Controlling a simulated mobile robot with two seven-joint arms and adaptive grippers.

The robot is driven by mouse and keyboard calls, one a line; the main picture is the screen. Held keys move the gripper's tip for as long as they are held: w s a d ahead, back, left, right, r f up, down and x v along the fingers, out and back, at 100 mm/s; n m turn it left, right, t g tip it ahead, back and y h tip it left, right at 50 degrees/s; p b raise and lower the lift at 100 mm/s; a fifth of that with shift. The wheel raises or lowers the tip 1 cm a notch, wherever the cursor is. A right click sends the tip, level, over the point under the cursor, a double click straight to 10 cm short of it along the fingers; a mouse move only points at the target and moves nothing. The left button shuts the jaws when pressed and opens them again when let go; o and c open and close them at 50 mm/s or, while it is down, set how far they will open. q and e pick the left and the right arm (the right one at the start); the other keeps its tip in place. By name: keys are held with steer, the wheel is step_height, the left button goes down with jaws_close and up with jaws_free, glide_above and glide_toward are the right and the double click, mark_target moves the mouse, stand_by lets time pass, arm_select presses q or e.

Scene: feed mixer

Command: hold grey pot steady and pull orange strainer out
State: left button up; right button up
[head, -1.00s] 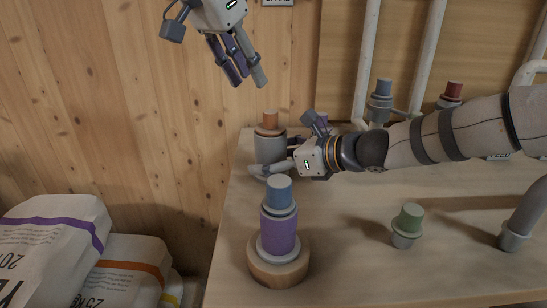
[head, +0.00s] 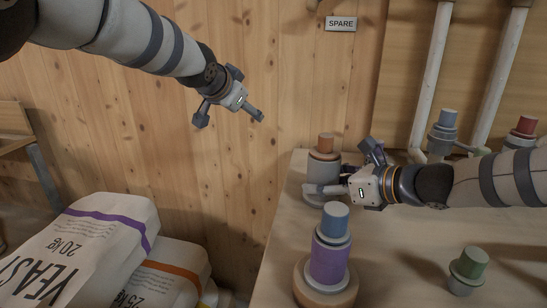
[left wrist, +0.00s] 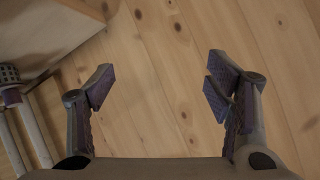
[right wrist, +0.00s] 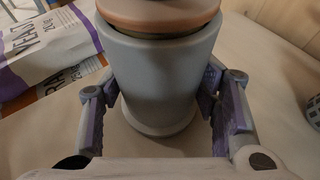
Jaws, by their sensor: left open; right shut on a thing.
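The grey pot (head: 322,172) stands near the table's left back edge, with the orange strainer (head: 326,144) seated in its top. The pot (right wrist: 160,75) fills the middle of the right wrist view, upright, with the strainer's orange rim (right wrist: 160,14) above it. My right gripper (head: 330,190) is shut on the pot's body, one finger on either side. My left gripper (head: 230,118) is open and empty in the air, up and left of the pot.
A purple and blue stack (head: 330,258) on a wooden base stands in front of the pot. A green-topped piece (head: 468,268) is at the right front. Blue (head: 443,132) and red (head: 522,132) ones stand behind. Feed sacks (head: 90,245) lie left of the table.

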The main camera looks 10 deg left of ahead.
arm_select(q)
step_height(320, 180, down, 3)
steer(key=s+d+m+t+h, duration=0.2)
steer(key=h, duration=0.2)
steer(key=m+g+h, duration=0.3)
steer(key=h, duration=0.7)
glide_toward(321, 144)
steer(key=x, duration=1.1)
steer(key=shift+w+f, duration=0.1)
steer(key=c, duration=1.7)
steer(key=o, duration=0.3)
steer(key=c, duration=0.3)
